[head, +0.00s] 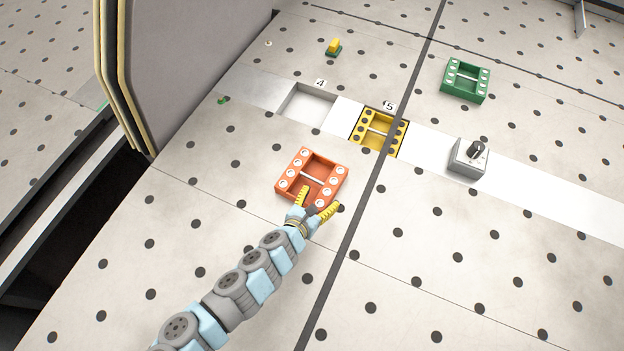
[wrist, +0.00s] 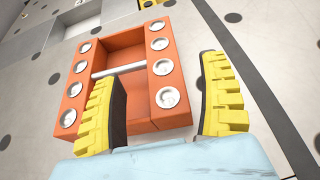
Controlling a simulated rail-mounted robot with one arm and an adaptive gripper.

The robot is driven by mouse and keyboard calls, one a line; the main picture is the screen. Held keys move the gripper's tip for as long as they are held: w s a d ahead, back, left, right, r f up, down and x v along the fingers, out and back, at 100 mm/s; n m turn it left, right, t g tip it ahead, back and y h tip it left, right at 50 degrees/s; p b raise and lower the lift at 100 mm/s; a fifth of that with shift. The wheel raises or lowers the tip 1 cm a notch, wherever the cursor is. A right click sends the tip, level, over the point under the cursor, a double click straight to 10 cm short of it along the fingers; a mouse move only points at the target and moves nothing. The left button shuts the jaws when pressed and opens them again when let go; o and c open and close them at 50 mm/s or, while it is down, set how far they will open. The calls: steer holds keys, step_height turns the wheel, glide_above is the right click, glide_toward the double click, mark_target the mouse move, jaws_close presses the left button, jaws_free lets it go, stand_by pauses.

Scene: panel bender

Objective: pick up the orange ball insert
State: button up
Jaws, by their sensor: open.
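The orange ball insert (head: 312,176) is a rectangular orange block with silver balls along two sides and a white bar across its open middle. It rests on the dotted table, and it also shows large in the wrist view (wrist: 92,107). My gripper (head: 317,201) is open at the insert's near right corner. In the wrist view the gripper (wrist: 165,105) has one yellow finger over the insert's open middle and the other outside its right side, with one row of balls between them. I cannot tell whether the fingers touch it.
A yellow insert (head: 379,131) sits in slot 5 of the pale strip; slot 4 (head: 308,104) beside it is empty. A green insert (head: 465,80) and a grey block with a dark knob (head: 468,157) lie to the right. A large grey panel (head: 195,60) stands at upper left.

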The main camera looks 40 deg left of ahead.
mark_target(328, 190)
steer(key=shift+p+x, duration=0.65)
steer(key=shift+x, duration=1.5)
steer(key=shift+w+f, duration=0.25)
steer(key=shift+f, duration=0.1)
steer(key=c, duration=1.4)
